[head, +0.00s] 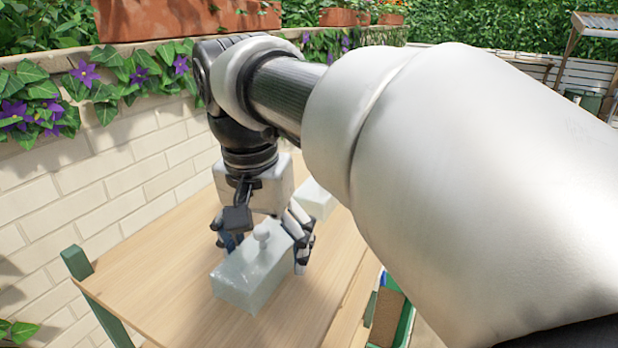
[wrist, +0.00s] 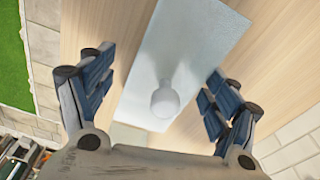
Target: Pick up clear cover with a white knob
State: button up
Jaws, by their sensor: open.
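The clear cover (head: 246,283) is a long, see-through box shape on the wooden table, with a white knob (head: 262,233) on top. In the wrist view the cover (wrist: 190,45) runs from the upper right to the lower middle, and its white knob (wrist: 165,100) sits between my fingers. My gripper (head: 268,250) points down over the cover. It also shows in the wrist view (wrist: 155,93), open, with one finger on each side of the knob and a gap on both sides. Whether the fingertips are level with the knob I cannot tell.
The wooden table (head: 165,275) has bare room left of the cover. Another pale box (head: 316,200) stands behind my gripper. A brick wall (head: 70,190) with ivy and flowers runs along the left. A green-edged crate (head: 404,325) is below the table's right side.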

jog(key=shift+f, duration=0.45)
jog(key=c, duration=1.2)
jog(key=shift+r, duration=0.1)
notch_tip(320, 180, up, 20)
jog(key=p, duration=0.6)
